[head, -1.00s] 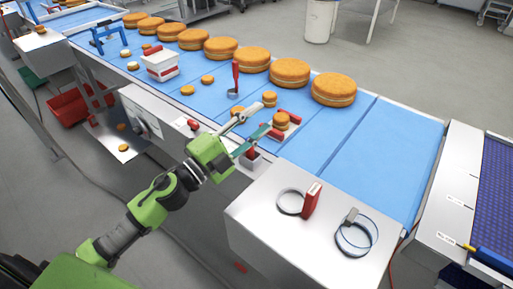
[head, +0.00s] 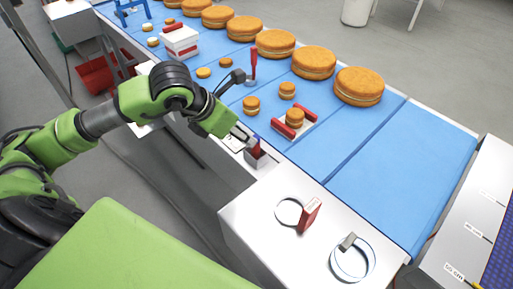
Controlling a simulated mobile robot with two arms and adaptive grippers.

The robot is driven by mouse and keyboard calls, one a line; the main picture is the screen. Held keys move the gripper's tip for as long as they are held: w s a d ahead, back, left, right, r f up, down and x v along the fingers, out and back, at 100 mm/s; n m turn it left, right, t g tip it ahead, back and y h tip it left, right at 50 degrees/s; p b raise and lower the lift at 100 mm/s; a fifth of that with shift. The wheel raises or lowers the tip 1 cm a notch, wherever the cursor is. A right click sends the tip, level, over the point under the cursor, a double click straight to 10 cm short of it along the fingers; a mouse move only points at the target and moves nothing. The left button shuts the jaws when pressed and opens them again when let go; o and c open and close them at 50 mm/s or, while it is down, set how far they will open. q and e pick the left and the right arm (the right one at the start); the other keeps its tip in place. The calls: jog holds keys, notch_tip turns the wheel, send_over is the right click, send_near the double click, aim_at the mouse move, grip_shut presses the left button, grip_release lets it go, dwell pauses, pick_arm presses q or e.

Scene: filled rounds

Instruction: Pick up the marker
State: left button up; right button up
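A small grey holder (head: 256,159) stands at the near edge of the blue conveyor. A slim upright dark red and blue item (head: 256,146), possibly the marker, stands in it. My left gripper (head: 246,138) reaches in from the left, its visible pale finger right beside this item. The fingers overlap one another and the item, so I cannot tell whether they are open or shut on it. My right gripper is not in view.
Large round cakes (head: 314,62) line the far side of the conveyor (head: 400,150). Smaller cakes, a red-handled tool (head: 253,66) and a white box (head: 181,42) stand nearer. A white side table (head: 260,215) holds rings (head: 353,262) and a red block (head: 309,214).

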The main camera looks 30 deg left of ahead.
aim_at(256, 149)
pick_arm(q)
jog(key=p+x, duration=0.3)
jog(key=x, duration=0.5)
jog(key=shift+w+f, duration=0.15)
jog(key=shift+w, duration=0.05)
jog(key=shift+w+d+f, duration=0.1)
jog(key=shift+w+f, duration=0.15)
jog(key=shift+f, duration=0.2)
jog(key=shift+c, duration=0.3)
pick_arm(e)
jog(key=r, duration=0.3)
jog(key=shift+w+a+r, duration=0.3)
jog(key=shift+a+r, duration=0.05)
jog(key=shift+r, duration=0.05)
pick_arm(q)
grip_shut()
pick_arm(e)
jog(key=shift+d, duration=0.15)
